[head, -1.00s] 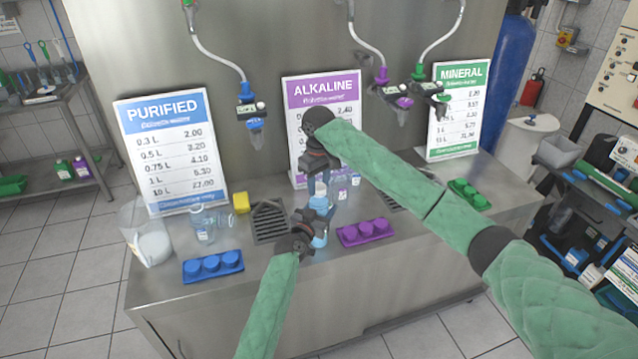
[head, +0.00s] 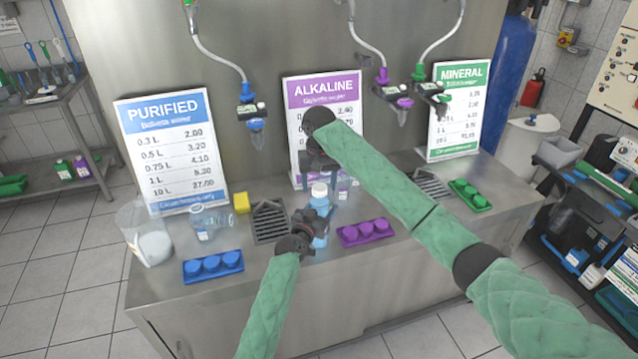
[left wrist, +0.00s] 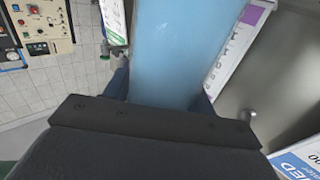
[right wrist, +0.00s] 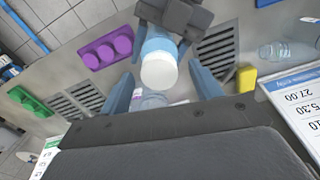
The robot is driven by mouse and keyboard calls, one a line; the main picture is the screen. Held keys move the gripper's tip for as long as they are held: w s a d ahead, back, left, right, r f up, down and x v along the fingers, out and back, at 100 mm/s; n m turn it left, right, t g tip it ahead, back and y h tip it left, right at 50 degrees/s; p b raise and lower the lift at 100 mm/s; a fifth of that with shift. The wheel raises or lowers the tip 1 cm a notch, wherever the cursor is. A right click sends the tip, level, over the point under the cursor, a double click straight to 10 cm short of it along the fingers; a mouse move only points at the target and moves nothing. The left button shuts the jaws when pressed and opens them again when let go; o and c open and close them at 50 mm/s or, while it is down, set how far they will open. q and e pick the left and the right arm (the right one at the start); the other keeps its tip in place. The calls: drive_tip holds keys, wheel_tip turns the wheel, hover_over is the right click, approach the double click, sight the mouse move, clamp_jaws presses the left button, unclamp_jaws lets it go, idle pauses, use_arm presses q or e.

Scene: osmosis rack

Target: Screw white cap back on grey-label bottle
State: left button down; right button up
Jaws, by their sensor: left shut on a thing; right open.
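A pale blue bottle (head: 320,230) stands upright in my left gripper (head: 318,212), which is shut on its body. A white cap (head: 320,189) sits on the bottle's top, and how tightly it sits I cannot tell. In the left wrist view the bottle (left wrist: 172,50) fills the middle; no grey label shows. My right gripper (head: 319,172) is open just above the bottle. In the right wrist view the white cap (right wrist: 158,73) lies between its spread fingers, with gaps on both sides.
A purple-label bottle (head: 343,189) stands close behind. Blue (head: 213,266), purple (head: 366,232) and green (head: 470,195) cap trays rest on the counter. Price signs and taps stand behind.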

wheel_tip(320, 180, up, 12)
idle(0.6)
use_arm(q)
drive_tip(key=shift+c, duration=2.1)
unclamp_jaws()
use_arm(e)
drive_tip(key=shift+f, duration=0.1)
use_arm(q)
drive_tip(key=b+v, duration=0.3)
drive_tip(key=v, duration=0.4)
drive_tip(key=shift+s+a, duration=0.25)
drive_tip(key=shift+s, duration=0.1)
use_arm(e)
wheel_tip(320, 180, down, 3)
drive_tip(key=shift+r, duration=0.1)
